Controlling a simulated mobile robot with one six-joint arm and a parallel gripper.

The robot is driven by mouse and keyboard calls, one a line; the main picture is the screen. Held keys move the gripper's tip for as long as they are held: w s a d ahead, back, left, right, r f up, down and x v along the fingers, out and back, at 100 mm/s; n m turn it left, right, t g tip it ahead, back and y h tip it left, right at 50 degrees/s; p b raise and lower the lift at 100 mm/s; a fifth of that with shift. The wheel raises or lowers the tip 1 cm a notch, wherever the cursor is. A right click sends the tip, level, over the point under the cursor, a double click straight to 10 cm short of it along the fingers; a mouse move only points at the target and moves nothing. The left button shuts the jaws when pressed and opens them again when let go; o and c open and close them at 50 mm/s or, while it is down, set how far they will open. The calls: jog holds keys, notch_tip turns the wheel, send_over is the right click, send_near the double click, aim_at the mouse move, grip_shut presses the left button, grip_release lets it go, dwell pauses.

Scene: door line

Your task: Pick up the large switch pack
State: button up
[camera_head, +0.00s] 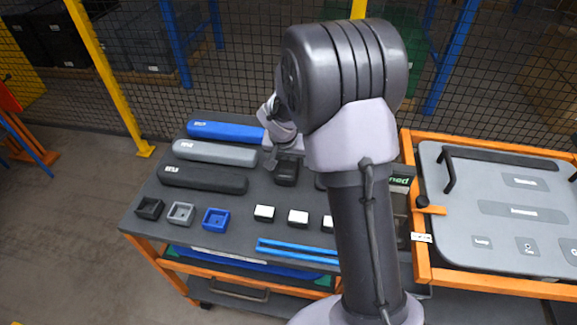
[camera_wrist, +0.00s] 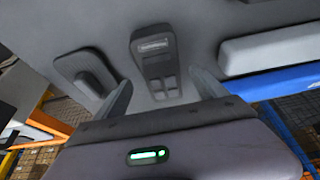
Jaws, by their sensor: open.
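The large switch pack is most likely the dark block (camera_head: 286,171) lying on the grey cart top, right of the long handles. In the wrist view the dark pack (camera_wrist: 154,52) shows a label at one end and small light switch squares at the other. My gripper (camera_head: 279,152) is above it, partly hidden by my arm in the head view. In the wrist view my gripper (camera_wrist: 161,82) is open, one finger on each side of the pack's switch end. Nothing is held. Whether the fingers touch the pack is not clear.
Another dark part (camera_wrist: 86,72) lies close beside one finger. Blue (camera_head: 225,131), grey (camera_head: 215,153) and black (camera_head: 203,179) handles lie left. Small boxes (camera_head: 181,213), white-topped blocks (camera_head: 264,213) and blue strips (camera_head: 298,247) lie in front. An orange-framed rack with a grey door panel (camera_head: 500,210) stands right.

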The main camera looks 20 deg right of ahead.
aim_at(289, 161)
jog(key=x, duration=0.4)
jog(key=shift+w+b, duration=0.35)
jog(key=shift+b, duration=0.05)
jog(key=shift+f+b, duration=0.2)
jog(key=shift+b, duration=0.15)
jog(key=shift+c, duration=0.4)
jog(key=c, duration=1.5)
notch_tip(289, 161, up, 10)
jog(key=p, duration=0.4)
jog(key=shift+r, duration=0.2)
